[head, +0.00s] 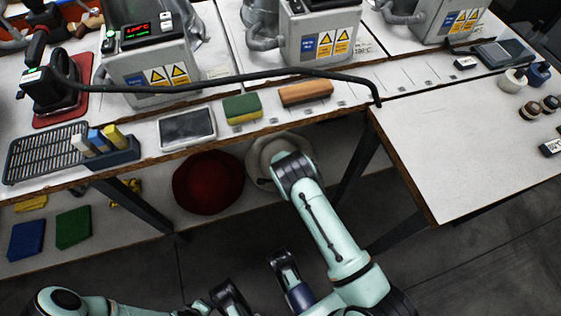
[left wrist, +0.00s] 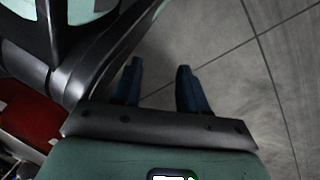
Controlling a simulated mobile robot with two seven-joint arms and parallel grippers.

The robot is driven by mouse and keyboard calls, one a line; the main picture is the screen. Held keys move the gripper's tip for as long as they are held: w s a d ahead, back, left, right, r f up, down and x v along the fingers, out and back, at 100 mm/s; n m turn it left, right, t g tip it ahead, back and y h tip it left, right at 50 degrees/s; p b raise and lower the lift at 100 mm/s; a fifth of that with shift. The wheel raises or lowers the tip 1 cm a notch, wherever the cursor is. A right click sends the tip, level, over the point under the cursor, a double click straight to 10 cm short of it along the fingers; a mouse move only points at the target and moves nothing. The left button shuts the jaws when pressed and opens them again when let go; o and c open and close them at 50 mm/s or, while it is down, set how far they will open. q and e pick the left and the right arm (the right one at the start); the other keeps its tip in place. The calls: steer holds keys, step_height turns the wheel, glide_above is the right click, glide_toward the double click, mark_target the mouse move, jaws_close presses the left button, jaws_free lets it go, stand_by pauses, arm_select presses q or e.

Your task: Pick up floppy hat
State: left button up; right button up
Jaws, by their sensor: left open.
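Two hats lie side by side on the low shelf under the table in the head view. One is a dark red, wide-brimmed hat (head: 208,182). The other is a cream hat (head: 262,163), partly covered by my right arm, which reaches up over it. My left gripper (left wrist: 158,68) shows in the left wrist view with its two blue fingers apart, nothing between them and grey floor beyond. A red patch (left wrist: 30,118) at that view's left edge may be the red hat. My right gripper's fingers cannot be made out.
The worktable's front edge (head: 240,130) overhangs the shelf, and dark table legs (head: 140,208) stand beside the hats. Presses (head: 150,75), sponges (head: 243,108) and a slotted rack (head: 45,155) are on top. Floor in front is open.

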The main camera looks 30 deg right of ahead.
steer(key=f, duration=0.1)
steer(key=f+b, duration=0.1)
steer(key=f, duration=0.2)
steer(key=shift+w+d, duration=0.1)
steer(key=shift+d, duration=0.25)
arm_select(q)
steer(key=s+f, duration=0.1)
steer(key=s+f+g, duration=0.1)
steer(key=s, duration=0.1)
steer(key=shift+s+a, duration=0.15)
steer(key=shift+a, duration=0.05)
arm_select(e)
jaws_close()
